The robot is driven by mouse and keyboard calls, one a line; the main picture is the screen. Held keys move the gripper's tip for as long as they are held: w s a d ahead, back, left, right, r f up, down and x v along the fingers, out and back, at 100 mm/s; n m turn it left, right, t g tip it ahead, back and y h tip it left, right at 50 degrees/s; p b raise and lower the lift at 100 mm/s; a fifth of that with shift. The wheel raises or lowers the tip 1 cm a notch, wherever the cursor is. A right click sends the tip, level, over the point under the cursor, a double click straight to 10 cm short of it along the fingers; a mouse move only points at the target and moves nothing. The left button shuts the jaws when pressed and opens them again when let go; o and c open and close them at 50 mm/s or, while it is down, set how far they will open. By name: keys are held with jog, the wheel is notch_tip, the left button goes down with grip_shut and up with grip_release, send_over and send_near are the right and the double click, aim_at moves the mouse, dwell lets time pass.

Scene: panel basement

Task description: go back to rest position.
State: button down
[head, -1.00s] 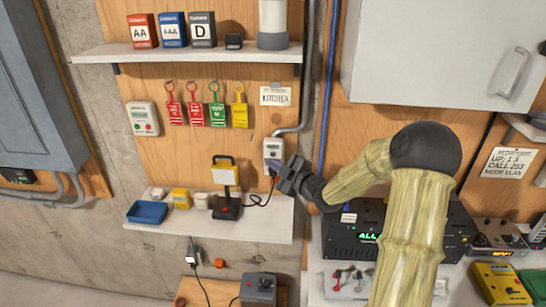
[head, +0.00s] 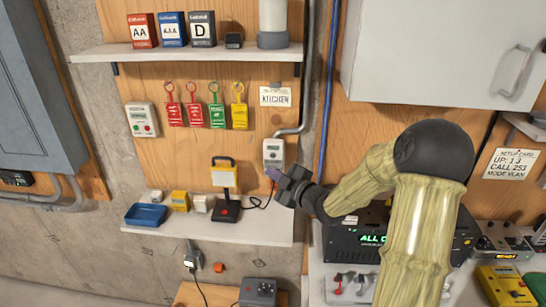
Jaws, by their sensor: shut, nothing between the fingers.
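My gripper (head: 272,174) is in the middle of the head view, at the end of my arm that comes in from the lower right. Its dark fingers point left and are shut with nothing between them. It is just below a small white wall device (head: 273,152) on the plywood board. I cannot tell whether the fingertips touch the device or its cord.
A lower shelf (head: 270,232) holds a work lamp (head: 226,190), a blue tray (head: 146,215) and small boxes. Tags hang above it, with battery boxes on an upper shelf (head: 190,50). A grey cabinet (head: 430,55) and a black console (head: 345,245) stand right.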

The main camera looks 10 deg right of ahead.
jog(key=s+f+m+g+h+b, duration=0.1)
jog(key=s+f+m+g+h, duration=0.1)
jog(key=s, duration=0.7)
jog(key=s+f+m+g+h, duration=0.3)
jog(key=s+f+m+g, duration=0.2)
jog(key=s+m, duration=0.3)
jog(key=s+f+m+g+h+b, duration=0.1)
jog(key=s+f+m+g+h, duration=0.2)
jog(key=s, duration=0.7)
jog(key=f+m+g, duration=0.1)
jog(key=m+g, duration=0.1)
jog(key=shift+s+a+f+g+b, duration=0.15)
jog(key=shift+a+f+g+b, duration=0.05)
jog(key=shift+g+b, duration=0.15)
